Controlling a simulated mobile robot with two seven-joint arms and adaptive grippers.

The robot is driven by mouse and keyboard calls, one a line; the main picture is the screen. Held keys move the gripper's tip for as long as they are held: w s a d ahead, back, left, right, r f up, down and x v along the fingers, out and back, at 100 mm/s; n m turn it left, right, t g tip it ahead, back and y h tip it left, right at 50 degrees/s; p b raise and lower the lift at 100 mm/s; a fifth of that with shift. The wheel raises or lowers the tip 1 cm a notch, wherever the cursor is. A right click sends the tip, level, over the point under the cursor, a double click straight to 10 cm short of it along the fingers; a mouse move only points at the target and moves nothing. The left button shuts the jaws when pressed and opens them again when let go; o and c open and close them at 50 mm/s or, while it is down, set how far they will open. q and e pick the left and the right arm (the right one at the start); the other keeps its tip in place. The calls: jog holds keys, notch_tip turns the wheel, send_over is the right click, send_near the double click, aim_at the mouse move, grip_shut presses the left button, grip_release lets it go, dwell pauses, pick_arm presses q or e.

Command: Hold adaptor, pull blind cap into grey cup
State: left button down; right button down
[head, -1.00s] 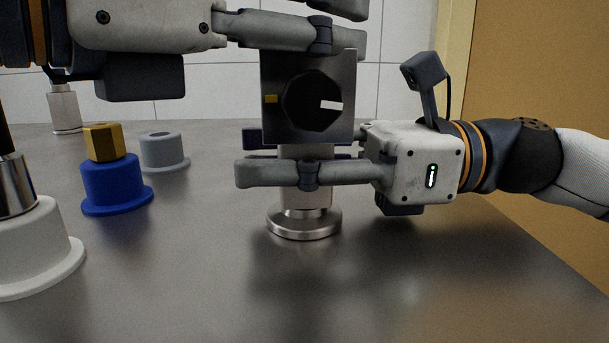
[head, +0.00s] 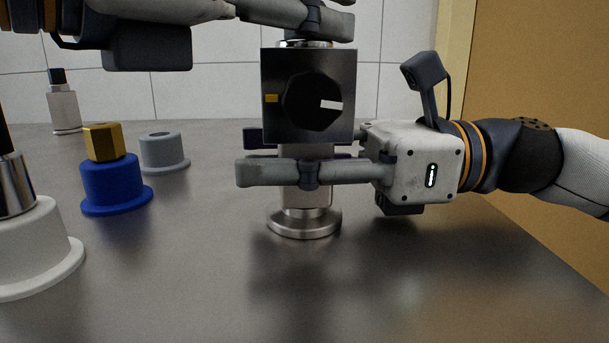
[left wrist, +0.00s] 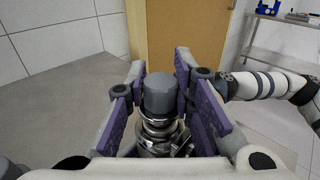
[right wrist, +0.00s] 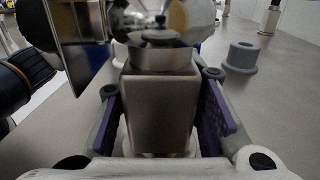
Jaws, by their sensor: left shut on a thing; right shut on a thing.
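The blind cap is a dark grey round plug (left wrist: 160,95) in the left wrist view, above shiny metal fittings. My left gripper (head: 312,18) is shut on it, above the dial box; I cannot tell whether cap and fitting touch. The adaptor is a steel post with a round flanged foot (head: 303,224), upright on the table under the dial box (head: 280,65). My right gripper (head: 308,172) is shut on its square middle, which shows in the right wrist view (right wrist: 158,110). The grey cup (head: 164,155) stands to the left, its top hole empty; it also shows in the right wrist view (right wrist: 240,57).
A blue cup (head: 112,185) with a brass hex piece (head: 103,142) stands left of the grey cup. A white cup (head: 40,245) with a metal part is at the near left. A steel bottle-like piece (head: 64,110) stands behind. The front table (head: 400,290) is clear.

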pick_arm(q)
jog(key=shift+r, duration=2.7)
pick_arm(e)
jog(key=shift+f, duration=0.25)
jog(key=c, duration=1.3)
grip_release()
jog(key=shift+s, duration=0.1)
jog(key=o, duration=1.3)
jog(key=shift+r, duration=0.2)
